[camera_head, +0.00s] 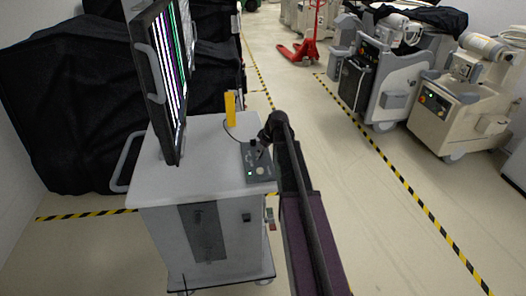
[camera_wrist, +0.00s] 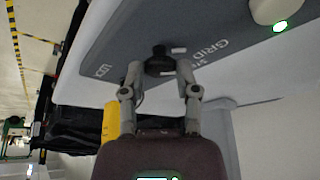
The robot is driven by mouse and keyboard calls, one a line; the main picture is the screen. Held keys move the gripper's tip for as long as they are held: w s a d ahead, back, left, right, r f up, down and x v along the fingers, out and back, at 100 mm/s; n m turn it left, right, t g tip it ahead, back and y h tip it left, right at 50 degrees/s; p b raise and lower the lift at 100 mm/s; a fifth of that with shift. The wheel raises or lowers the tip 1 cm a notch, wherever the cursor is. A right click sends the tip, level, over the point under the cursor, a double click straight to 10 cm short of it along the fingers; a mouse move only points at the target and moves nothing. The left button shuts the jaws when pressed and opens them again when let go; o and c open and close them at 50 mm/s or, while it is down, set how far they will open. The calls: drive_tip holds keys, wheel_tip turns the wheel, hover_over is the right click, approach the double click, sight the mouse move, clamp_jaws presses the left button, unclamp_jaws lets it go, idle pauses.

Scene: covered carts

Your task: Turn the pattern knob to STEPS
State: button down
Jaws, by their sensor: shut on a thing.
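The pattern knob (camera_wrist: 158,60) is small and black and stands on a dark grey control panel (camera_wrist: 110,40). My gripper (camera_wrist: 158,68) is shut on the knob, one fingertip on each side of it. Lettering on the panel reads GRID to the right of the knob, a partly hidden label by the right finger, and what looks like LOCK at the left. I cannot make out where the knob points. In the head view the panel (camera_head: 249,159) lies on the cart top, with my gripper (camera_head: 262,150) over it; the knob is too small to tell there.
A monitor (camera_head: 160,75) with vertical coloured stripes stands on the white cart (camera_head: 170,190). A yellow object (camera_head: 231,108) stands behind the panel. A pale round button (camera_wrist: 272,8) and a green light (camera_wrist: 280,27) are on the panel.

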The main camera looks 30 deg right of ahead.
drive_tip(key=shift+a+m, duration=0.15)
drive_tip(key=shift+m, duration=0.25)
drive_tip(key=m+h, duration=0.1)
drive_tip(key=m, duration=0.2)
drive_tip(key=shift+a+t+h, duration=0.15)
drive_tip(key=shift+t+h, duration=0.15)
drive_tip(key=shift+h, duration=0.1)
drive_tip(key=shift+m+h, duration=0.9)
drive_tip(key=shift+m, duration=1.6)
drive_tip(key=shift+w, duration=0.1)
drive_tip(key=shift+c, duration=1.7)
unclamp_jaws()
drive_tip(key=shift+w+f, duration=0.1)
